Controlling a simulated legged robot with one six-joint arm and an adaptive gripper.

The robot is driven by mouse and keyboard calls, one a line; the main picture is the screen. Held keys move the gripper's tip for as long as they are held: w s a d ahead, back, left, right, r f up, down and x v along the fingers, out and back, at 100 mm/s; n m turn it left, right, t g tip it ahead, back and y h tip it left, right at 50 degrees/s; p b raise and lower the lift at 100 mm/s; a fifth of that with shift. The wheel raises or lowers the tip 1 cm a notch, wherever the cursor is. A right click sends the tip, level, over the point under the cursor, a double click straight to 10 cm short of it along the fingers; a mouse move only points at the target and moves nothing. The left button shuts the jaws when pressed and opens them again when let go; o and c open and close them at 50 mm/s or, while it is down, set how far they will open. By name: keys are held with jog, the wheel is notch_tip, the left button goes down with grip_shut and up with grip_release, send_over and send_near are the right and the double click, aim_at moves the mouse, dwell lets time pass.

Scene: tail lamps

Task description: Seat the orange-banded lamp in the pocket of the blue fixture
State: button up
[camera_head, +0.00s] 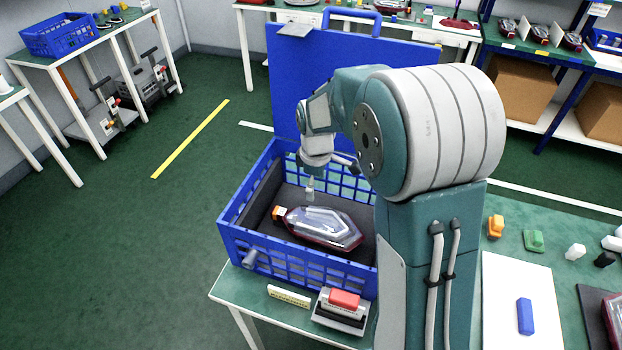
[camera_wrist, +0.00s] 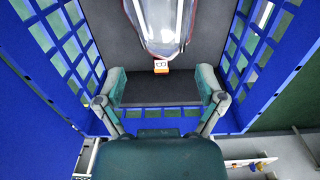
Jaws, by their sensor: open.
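The orange-banded lamp (camera_head: 322,228) is a clear and dark red lamp with an orange piece at its left end. It lies on the dark floor of the open blue crate. In the wrist view the lamp (camera_wrist: 157,28) is at the top, its orange end (camera_wrist: 161,66) pointing towards my gripper. My gripper (camera_head: 311,190) hangs inside the crate, above the lamp's orange end. In the wrist view my gripper (camera_wrist: 163,84) has its fingers wide apart, with nothing between them. I cannot make out a blue fixture with a pocket for certain.
The blue crate (camera_head: 232,243) has lattice walls close around my gripper; its raised lid (camera_head: 320,75) stands behind. On the table (camera_head: 230,292) are a red-topped device (camera_head: 342,308) and small coloured blocks. A dark mat (camera_head: 590,312) bears another red lamp, cut off at right.

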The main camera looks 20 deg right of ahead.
aim_at(318, 212)
jog(key=f, duration=0.1)
jog(key=d+f, duration=0.1)
jog(key=f, duration=0.1)
jog(key=shift+s+d+f, duration=0.1)
jog(key=shift+d+f, duration=0.2)
jog(key=shift+d, duration=0.05)
jog(key=f, duration=0.2)
jog(key=a+f, duration=0.1)
jog(key=f, duration=0.3)
jog(key=shift+a, duration=0.25)
jog(key=shift+f, duration=0.35)
jog(key=shift+d+f, duration=0.15)
jog(key=shift+d, duration=0.35)
jog(key=shift+a, duration=0.25)
grip_shut()
jog(key=c, duration=0.7)
grip_release()
grip_shut()
